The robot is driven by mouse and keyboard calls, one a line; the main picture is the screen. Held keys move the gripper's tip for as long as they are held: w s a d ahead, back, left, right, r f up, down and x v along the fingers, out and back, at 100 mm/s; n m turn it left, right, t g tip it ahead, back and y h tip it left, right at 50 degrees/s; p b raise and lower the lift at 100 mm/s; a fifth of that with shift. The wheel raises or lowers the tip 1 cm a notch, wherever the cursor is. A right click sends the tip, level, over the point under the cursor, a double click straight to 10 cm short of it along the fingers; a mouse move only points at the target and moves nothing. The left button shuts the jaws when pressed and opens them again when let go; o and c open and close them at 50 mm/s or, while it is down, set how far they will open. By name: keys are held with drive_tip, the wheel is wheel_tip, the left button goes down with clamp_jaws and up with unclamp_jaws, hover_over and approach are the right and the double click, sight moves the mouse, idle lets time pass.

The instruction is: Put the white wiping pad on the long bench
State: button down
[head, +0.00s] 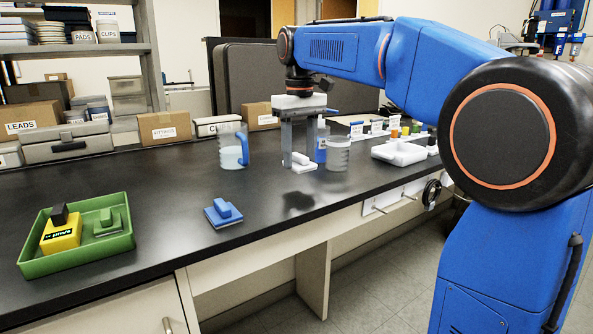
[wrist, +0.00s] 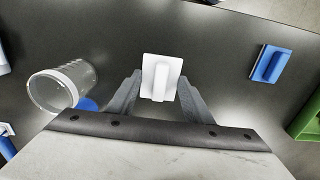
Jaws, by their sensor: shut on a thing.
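The white wiping pad (head: 302,167) is a flat white block with a raised grip; it also shows in the wrist view (wrist: 148,64). My gripper (head: 302,161) is shut on it, with a finger on either side in the wrist view (wrist: 160,82). The pad is held above the long black bench (head: 250,262), with a dark shadow on the bench below and in front of it. The fingers hide part of the pad in the head view.
A blue pad (head: 223,213) lies on the bench at front left. A green tray (head: 75,262) holds a yellow item and a green pad. A blue-handled jug (head: 232,147) and a clear beaker (head: 338,154) stand near my gripper. A white tray (head: 400,152) is to the right. The mid-front bench is clear.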

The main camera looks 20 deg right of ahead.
sight(300, 185)
drive_tip(key=shift+f, duration=2.4)
drive_tip(key=shift+f, duration=0.1)
drive_tip(key=c, duration=0.9)
unclamp_jaws()
wheel_tip(300, 185, up, 12)
drive_tip(key=shift+r, duration=0.1)
drive_tip(key=s+d+f+m+t, duration=0.1)
drive_tip(key=s+d+f+t, duration=0.1)
drive_tip(key=s+f, duration=1.3)
drive_tip(key=s+d+f+m+t, duration=0.2)
drive_tip(key=s+d+f, duration=0.2)
drive_tip(key=s+f, duration=1.1)
wheel_tip(300, 185, down, 2)
drive_tip(key=shift+d+f+t, duration=0.1)
drive_tip(key=shift+d+t, duration=0.05)
drive_tip(key=shift+t, duration=0.25)
